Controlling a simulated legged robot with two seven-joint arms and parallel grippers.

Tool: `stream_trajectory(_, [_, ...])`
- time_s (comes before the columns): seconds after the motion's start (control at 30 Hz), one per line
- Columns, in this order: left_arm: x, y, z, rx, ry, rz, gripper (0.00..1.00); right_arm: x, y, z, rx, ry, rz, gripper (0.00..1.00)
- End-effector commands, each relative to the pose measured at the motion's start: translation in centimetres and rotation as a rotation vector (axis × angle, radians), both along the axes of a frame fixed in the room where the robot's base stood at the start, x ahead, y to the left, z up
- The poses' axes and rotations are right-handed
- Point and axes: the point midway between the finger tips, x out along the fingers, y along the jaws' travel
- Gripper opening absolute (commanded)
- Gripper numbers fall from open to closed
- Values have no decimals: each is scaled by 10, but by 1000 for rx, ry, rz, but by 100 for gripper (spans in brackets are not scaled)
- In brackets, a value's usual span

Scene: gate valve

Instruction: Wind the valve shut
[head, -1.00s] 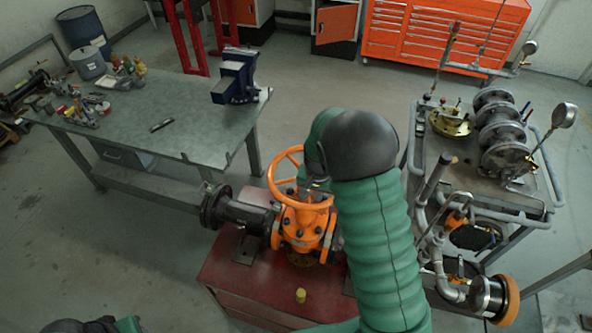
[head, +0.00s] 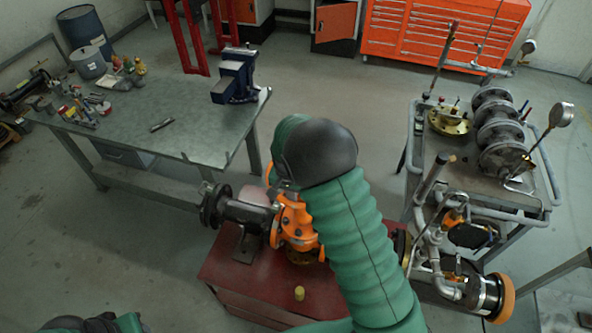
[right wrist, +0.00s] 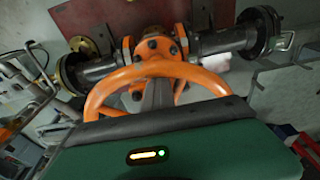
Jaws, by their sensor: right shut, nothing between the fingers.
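The orange gate valve (head: 297,228) sits on a red cabinet, with dark flanged pipe on both sides. Its orange handwheel is almost wholly hidden by my right arm in the head view; a sliver of rim (head: 269,172) shows. In the right wrist view the handwheel (right wrist: 100,97) spans the middle, with the valve body (right wrist: 152,48) beyond it. My right gripper (right wrist: 158,92) is shut and empty, its grey fingers reaching into the wheel's opening. Whether they touch rim or spokes I cannot tell. Only part of my left arm shows at the bottom left; its gripper is out of view.
A workbench (head: 180,125) with a blue vise (head: 235,78) stands at the left. A cart (head: 480,185) with pipes and gauges stands close on the right. Open floor lies behind the valve.

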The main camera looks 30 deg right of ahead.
Motion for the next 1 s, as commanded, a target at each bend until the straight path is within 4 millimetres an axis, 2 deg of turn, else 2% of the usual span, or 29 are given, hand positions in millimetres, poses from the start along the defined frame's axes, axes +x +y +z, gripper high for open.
stream_trajectory(0.07, [0, 0, 2, 0, 0, 0, 36, 15, 7, 0, 1, -2, 5, 0])
stream_trajectory(0.23, [0, 0, 6, 0, 0, 0, 36, 16, 6, 7, 2, -5, 4, 0])
stream_trajectory(0.73, [0, 0, 52, 0, 0, 0, 36, 19, 3, 71, -1, -15, 3, 0])
stream_trajectory(1.0, [0, 0, 53, 0, 0, 0, 36, 17, 2, 73, -1, -11, 1, 0])
